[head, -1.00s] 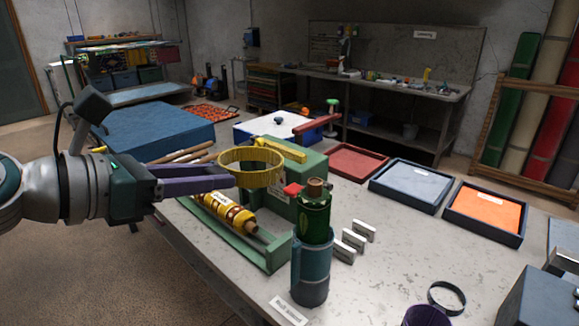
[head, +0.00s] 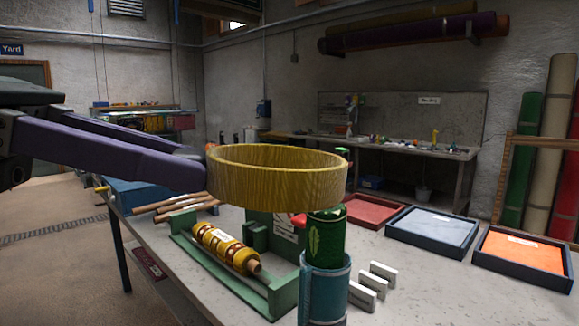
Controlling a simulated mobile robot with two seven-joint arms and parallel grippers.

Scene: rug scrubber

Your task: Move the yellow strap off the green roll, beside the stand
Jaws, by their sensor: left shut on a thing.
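The yellow strap (head: 275,190) is a wide closed ring. My left gripper (head: 205,170), with purple fingers, is shut on its left side and holds it level in the air. The green roll (head: 326,238) stands upright in the teal stand (head: 325,288), below the right part of the strap. The strap covers the roll's top end in this view, so I cannot tell the exact gap between them. My right gripper is not in view.
A green cradle with a yellow patterned roll (head: 225,247) lies left of the stand. Several small white blocks (head: 372,282) stand right of it. Red, blue and orange trays (head: 520,254) line the table's far right. Bare tabletop (head: 440,290) lies at front right.

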